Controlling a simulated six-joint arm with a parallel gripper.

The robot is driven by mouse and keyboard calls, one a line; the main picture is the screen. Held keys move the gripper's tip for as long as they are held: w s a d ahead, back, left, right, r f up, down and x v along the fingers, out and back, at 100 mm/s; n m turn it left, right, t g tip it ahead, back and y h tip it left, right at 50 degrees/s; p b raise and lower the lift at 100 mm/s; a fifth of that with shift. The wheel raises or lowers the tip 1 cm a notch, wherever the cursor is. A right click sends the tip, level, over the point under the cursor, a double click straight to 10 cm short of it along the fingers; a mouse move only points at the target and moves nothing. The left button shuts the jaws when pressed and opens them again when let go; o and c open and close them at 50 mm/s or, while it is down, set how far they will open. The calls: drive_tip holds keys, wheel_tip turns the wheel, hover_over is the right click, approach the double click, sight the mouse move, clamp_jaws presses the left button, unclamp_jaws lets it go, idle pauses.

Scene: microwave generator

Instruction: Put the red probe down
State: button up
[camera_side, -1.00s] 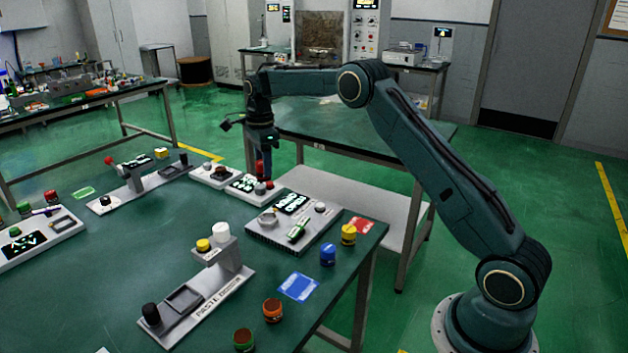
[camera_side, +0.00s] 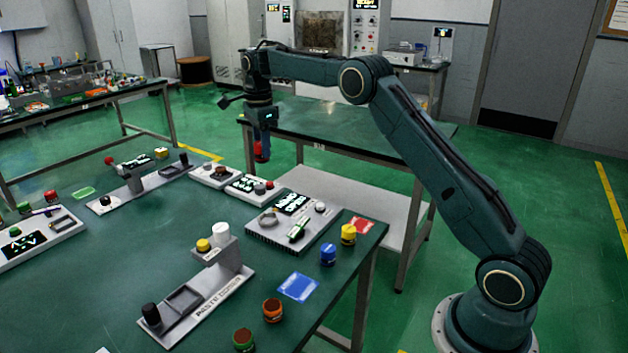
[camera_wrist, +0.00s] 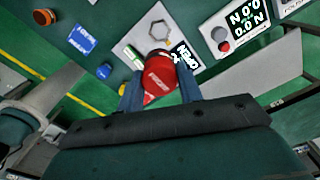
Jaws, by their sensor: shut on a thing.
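My gripper (camera_side: 262,134) is shut on the red probe (camera_side: 262,152) and holds it in the air near the far edge of the green table, above the level of the grey devices. A red pad (camera_side: 361,226) lies flat at the table's right corner.
Below and right of the probe are a device with a black display (camera_side: 250,184) and a flat grey device (camera_side: 291,225). A yellow-topped piece (camera_side: 348,234), a blue one (camera_side: 328,254) and a blue pad (camera_side: 298,287) stand or lie near the right edge. The middle of the green table (camera_side: 120,260) is clear.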

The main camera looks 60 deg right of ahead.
drive_tip(key=shift+d, duration=0.15)
drive_tip(key=s+d+f, duration=0.1)
drive_tip(key=s+d, duration=0.7)
drive_tip(key=s, duration=0.3)
drive_tip(key=s+d+f, duration=0.1)
drive_tip(key=s+d, duration=0.6)
drive_tip(key=s, duration=0.4)
drive_tip(key=shift+d, duration=0.4)
wheel_tip(320, 180, down, 16)
drive_tip(key=shift+r, duration=0.2)
drive_tip(key=shift+f, duration=0.1)
drive_tip(key=shift+f, duration=2.05)
drive_tip(key=shift+f, duration=0.15)
